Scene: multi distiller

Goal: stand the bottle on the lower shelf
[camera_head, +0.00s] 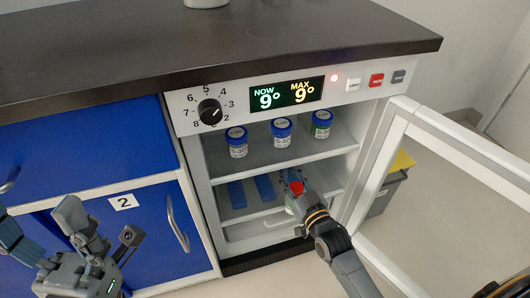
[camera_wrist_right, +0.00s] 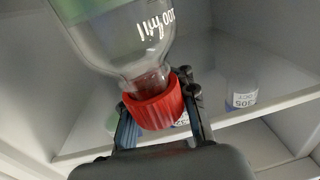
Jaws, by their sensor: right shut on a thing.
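The bottle (camera_head: 290,205) is clear glass with green contents and a red cap. It is at the front of the lower shelf (camera_head: 248,211) inside the open cabinet, cap up and roughly upright. My right gripper (camera_head: 297,190) is shut on it at the cap. In the right wrist view the red cap (camera_wrist_right: 155,104) sits between the fingers, with the glass body (camera_wrist_right: 122,38) beyond. I cannot tell whether its base touches the shelf. My left gripper (camera_head: 85,238) is in front of the blue cupboard, away from the bottle, its opening unclear.
Blue patches (camera_head: 265,187) show on the lower shelf's left and middle. The glass door (camera_head: 445,135) is swung open to the right. A grey bin (camera_head: 385,190) stands behind it.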

